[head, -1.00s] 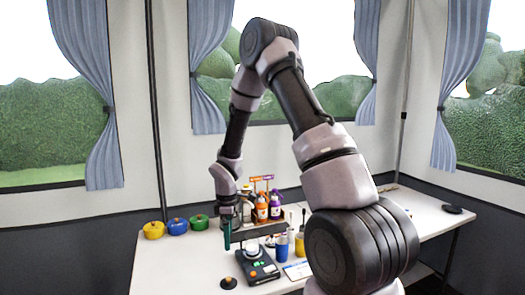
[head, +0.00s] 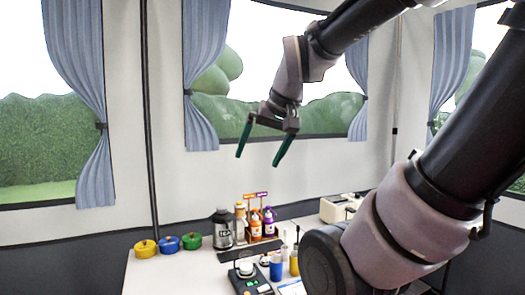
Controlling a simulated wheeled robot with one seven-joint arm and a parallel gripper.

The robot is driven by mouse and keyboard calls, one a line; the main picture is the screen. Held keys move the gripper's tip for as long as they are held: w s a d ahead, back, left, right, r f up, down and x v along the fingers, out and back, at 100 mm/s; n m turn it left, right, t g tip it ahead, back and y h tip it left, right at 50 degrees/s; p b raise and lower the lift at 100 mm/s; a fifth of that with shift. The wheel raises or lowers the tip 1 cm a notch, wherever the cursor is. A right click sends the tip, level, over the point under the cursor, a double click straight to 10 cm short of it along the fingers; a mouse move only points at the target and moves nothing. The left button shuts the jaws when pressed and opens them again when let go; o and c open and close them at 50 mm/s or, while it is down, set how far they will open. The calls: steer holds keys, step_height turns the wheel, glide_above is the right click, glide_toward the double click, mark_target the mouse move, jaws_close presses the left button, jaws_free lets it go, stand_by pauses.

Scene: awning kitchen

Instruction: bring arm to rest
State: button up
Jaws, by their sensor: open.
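My gripper (head: 262,154) hangs in the air above the back of the table, in front of the window and wall. Its two green fingers are spread apart with nothing between them. My arm reaches in from the upper right and covers the right part of the view. The white table (head: 140,280) stands below, well apart from the gripper.
Yellow (head: 145,249), blue (head: 169,244) and green (head: 191,241) lidded pots stand at the table's left. A dark jar (head: 222,229), several bottles (head: 256,225), a blue cup (head: 276,268), a black scale-like device (head: 250,283) and a cream appliance (head: 339,208) stand further right.

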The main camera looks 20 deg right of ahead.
steer(key=shift+s+a+r+m+t, duration=0.15)
steer(key=shift+s+r+m, duration=0.1)
steer(key=shift+s, duration=0.25)
steer(key=shift+s+d+r+m+t, duration=0.15)
steer(key=shift+s+m, duration=0.1)
steer(key=shift+s, duration=0.25)
